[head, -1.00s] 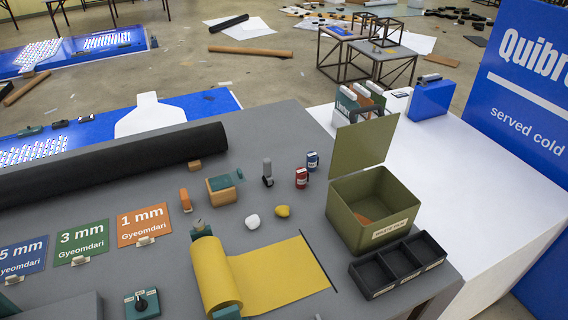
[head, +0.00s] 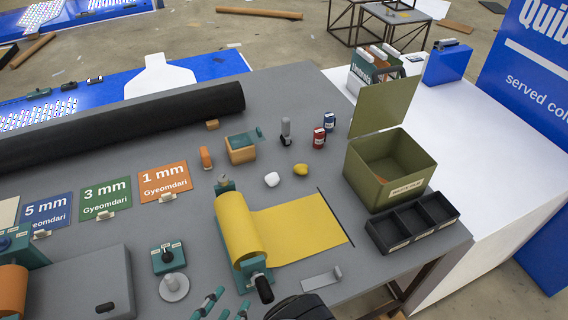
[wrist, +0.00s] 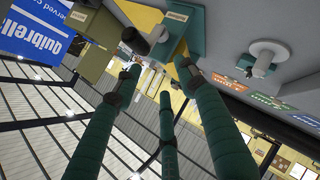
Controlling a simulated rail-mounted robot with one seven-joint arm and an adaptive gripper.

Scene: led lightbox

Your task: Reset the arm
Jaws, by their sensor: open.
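My gripper (head: 224,304) shows at the bottom edge of the head view as teal fingers with dark bands, above the near part of the grey workbench (head: 150,215). In the wrist view my gripper (wrist: 160,82) has long teal fingers spread apart, with nothing seen between them. The yellow roll (head: 237,228) in its teal holder lies just beyond the fingers in the head view. The holder (wrist: 180,32) also shows past the fingertips in the wrist view. Most of my arm is out of view.
An olive bin (head: 383,180) with a raised lid and a black divided tray (head: 412,224) stand at the bench's right end. A grey post on a round base (head: 174,287) stands left of my fingers. A long black roll (head: 115,130) lies at the back.

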